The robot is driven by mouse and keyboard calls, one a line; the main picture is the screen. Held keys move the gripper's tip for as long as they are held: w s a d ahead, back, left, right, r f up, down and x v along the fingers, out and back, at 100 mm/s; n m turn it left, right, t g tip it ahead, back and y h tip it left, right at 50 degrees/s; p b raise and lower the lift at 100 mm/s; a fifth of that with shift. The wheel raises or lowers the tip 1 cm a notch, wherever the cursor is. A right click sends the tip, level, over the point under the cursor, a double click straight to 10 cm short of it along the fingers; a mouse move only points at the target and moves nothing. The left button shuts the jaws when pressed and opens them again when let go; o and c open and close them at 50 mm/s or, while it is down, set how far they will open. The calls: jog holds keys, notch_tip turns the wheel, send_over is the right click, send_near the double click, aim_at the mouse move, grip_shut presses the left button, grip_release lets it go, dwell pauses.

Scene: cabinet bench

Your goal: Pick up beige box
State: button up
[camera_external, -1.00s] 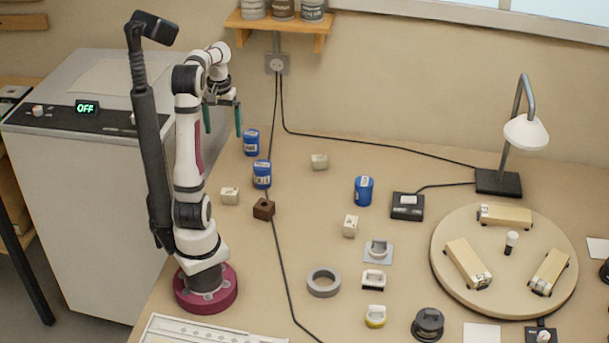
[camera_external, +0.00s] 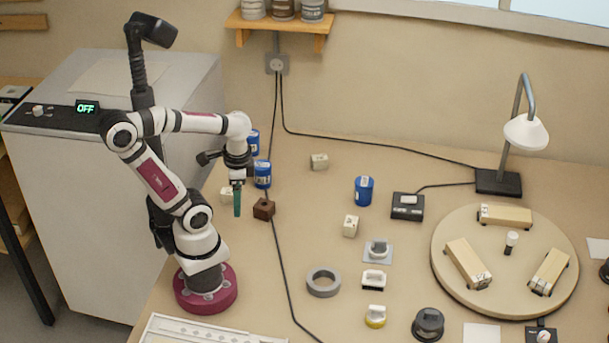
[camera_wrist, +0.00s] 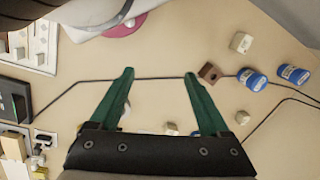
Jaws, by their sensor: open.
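Three small beige boxes sit on the bench. One beige box (camera_external: 226,195) is partly hidden behind my gripper in the external view; it appears to be the upper right box (camera_wrist: 240,42) in the wrist view. Another beige box (camera_external: 319,161) stands farther back, and a third beige box (camera_external: 350,226) stands to the right. Two more beige boxes show in the lower half of the wrist view (camera_wrist: 243,117), (camera_wrist: 171,129). My gripper (camera_external: 237,212) is open and empty, pointing down above the bench. Its green fingers (camera_wrist: 158,74) are spread apart with no box between them.
A brown box (camera_external: 263,209) is close to the right of my gripper. Blue cans (camera_external: 262,175), (camera_external: 363,191) stand nearby. A black cable (camera_external: 285,270) crosses the bench. A grey ring (camera_external: 323,283) and a round turntable (camera_external: 450,285) lie to the right.

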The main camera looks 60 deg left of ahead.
jog(key=w+d+r+n+t+h, duration=0.1)
jog(key=w+d+n+t, duration=0.15)
jog(key=w, duration=0.65)
jog(key=w+d+r+n+t+h, duration=0.2)
jog(key=w+t, duration=0.1)
jog(key=w, duration=0.6)
jog(key=w+d+r+n+t+h, duration=0.1)
jog(key=w+d+n+t, duration=0.1)
jog(key=w, duration=0.7)
jog(key=w+a+n+t+y, duration=0.3)
jog(key=w+a+n+y, duration=0.5)
jog(key=w+a, duration=0.5)
jog(key=s+a+f+n+g+y, duration=0.65)
jog(key=a+f+n+g, duration=0.2)
jog(key=a+n, duration=0.35)
jog(key=s+d+f+n+g+h, duration=0.1)
jog(key=s+f+n+g+h, duration=0.15)
jog(key=s+f+g, duration=0.35)
jog(key=s+d+f+n+g+h, duration=0.1)
jog(key=s+f+n+g, duration=0.3)
jog(key=s, duration=0.5)
jog(key=shift+m+g, duration=0.3)
jog(key=x, duration=1.4)
jog(key=shift+s+a+f, duration=0.2)
jog(key=shift+a, duration=0.05)
grip_shut()
